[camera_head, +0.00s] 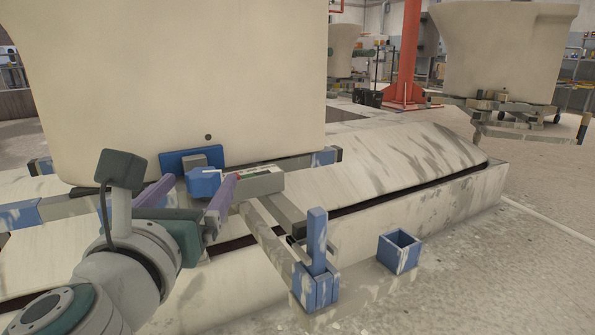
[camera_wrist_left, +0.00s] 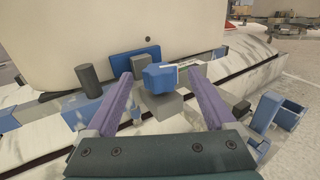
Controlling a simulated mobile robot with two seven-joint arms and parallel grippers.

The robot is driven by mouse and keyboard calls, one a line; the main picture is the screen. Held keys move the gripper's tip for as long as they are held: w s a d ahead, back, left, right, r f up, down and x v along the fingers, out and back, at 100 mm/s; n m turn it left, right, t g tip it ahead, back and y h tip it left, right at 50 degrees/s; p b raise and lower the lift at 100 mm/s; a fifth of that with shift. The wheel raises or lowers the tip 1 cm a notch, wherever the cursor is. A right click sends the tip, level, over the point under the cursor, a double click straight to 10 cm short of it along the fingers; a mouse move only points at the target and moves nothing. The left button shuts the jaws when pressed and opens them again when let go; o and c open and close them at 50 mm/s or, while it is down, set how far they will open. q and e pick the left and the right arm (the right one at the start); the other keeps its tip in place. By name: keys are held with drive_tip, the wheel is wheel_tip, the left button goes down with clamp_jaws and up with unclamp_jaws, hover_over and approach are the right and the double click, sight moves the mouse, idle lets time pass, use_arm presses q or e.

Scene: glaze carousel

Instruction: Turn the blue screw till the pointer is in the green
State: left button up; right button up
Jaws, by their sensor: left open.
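The blue screw (camera_head: 203,183) has a faceted blue head and sits low at the front of the big pale body. In the left wrist view the blue screw (camera_wrist_left: 160,79) shows between the fingertips, with a gap on each side. My left gripper (camera_head: 203,179), with purple fingers, is open around or just short of it; I cannot tell how deep. It also shows in the left wrist view (camera_wrist_left: 161,76). Right of the screw is a grey block with a small gauge strip (camera_head: 258,171) showing red and green. The pointer is too small to read. My right gripper is out of view.
A blue upright bracket (camera_head: 317,265) on a grey arm stands at right front. An open blue box (camera_head: 398,252) is on the floor beyond it.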

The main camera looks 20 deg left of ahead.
sight(197, 184)
use_arm(q)
drive_tip(key=shift+x, duration=1.9)
drive_tip(key=shift+s, duration=0.1)
drive_tip(key=c, duration=1.4)
